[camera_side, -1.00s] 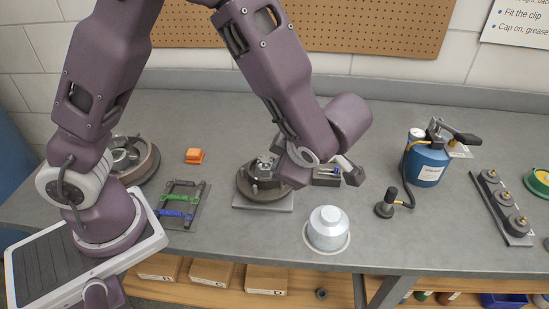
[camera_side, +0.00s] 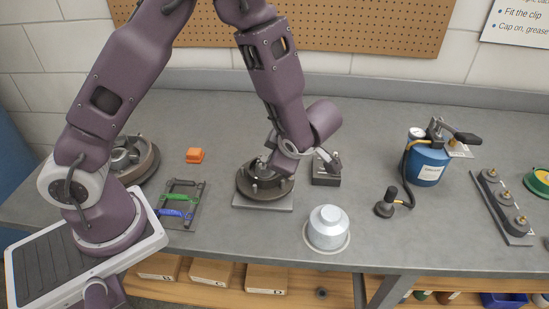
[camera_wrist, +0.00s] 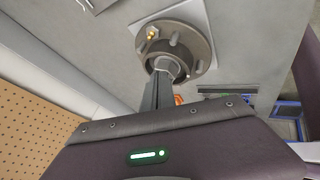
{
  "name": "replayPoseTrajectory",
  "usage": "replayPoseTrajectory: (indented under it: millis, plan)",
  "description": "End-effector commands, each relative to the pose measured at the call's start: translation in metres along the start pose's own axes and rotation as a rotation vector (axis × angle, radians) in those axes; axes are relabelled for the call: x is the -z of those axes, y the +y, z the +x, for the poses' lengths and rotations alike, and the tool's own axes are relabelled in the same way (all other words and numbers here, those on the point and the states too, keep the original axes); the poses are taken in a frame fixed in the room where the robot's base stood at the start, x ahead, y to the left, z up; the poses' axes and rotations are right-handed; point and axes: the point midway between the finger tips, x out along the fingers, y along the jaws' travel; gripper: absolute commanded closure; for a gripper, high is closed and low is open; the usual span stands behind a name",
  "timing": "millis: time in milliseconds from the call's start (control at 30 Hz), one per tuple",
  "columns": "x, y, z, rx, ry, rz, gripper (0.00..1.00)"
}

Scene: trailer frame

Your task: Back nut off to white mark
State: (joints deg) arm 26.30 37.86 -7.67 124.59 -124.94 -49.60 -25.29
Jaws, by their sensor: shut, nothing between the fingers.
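The dark hub (camera_side: 278,187) with upright studs sits on a light square plate (camera_side: 265,206) in the middle of the bench. It also shows in the wrist view (camera_wrist: 205,48), with a small brass-coloured piece on its face. A round metal nut or spindle end (camera_wrist: 170,66) stands at its centre. My gripper (camera_wrist: 163,84) is shut and empty, its fingers pointing at the hub's centre and overlapping it in the wrist view. Whether they touch it I cannot tell. In the side view my wrist hides most of the fingers. No white mark can be made out.
A dark block (camera_side: 327,175) stands right of the hub. A silver cap (camera_side: 328,226) is in front of it. A blue canister (camera_side: 428,162) with hose is farther right. A rack with green and blue handles (camera_side: 180,203) and an orange block (camera_side: 195,155) lie left.

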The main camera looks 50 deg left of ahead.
Motion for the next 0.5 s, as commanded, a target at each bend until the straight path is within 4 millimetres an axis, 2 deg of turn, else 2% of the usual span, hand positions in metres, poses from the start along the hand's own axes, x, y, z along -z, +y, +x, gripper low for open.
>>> replayPoseTrajectory:
  millis: [133,367,500]
  plan:
    - [-0.001,0.009,0.005,0.001,0.002,-0.001,1.00]
    - [0.000,0.008,0.005,0.002,0.004,-0.001,1.00]
    - [-0.003,-0.004,-0.003,-0.001,0.001,0.004,1.00]
